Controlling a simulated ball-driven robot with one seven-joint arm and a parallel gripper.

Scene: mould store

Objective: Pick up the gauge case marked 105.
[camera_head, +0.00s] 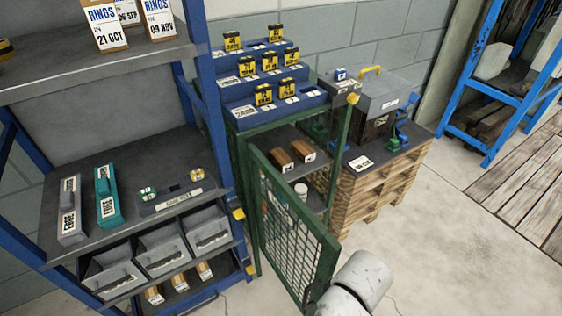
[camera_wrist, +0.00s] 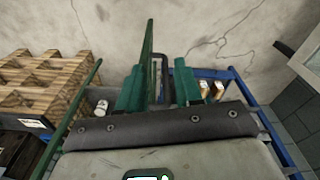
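Two brown wooden cases with white end labels, (camera_head: 281,160) and (camera_head: 301,151), lie on the upper shelf inside the green cabinet. More small wooden cases (camera_head: 180,282) sit in the lowest tray of the blue rack. Their labels are too small to read, so I cannot tell which is marked 105. The green mesh cabinet door (camera_head: 295,232) stands open toward me. In the wrist view my gripper (camera_wrist: 160,72) has its two green fingers apart, with the thin door edge (camera_wrist: 148,45) showing near the gap. I cannot tell whether they touch it. The fingertips are not visible in the head view.
The blue rack (camera_head: 205,90) stands close on the left, with grey bins (camera_head: 162,250). A white can (camera_head: 301,190) is lower in the cabinet. Yellow-tagged blocks stand on its stepped top (camera_head: 262,95). Stacked pallets (camera_head: 375,185) stand right of it. The floor (camera_head: 465,245) is clear at right.

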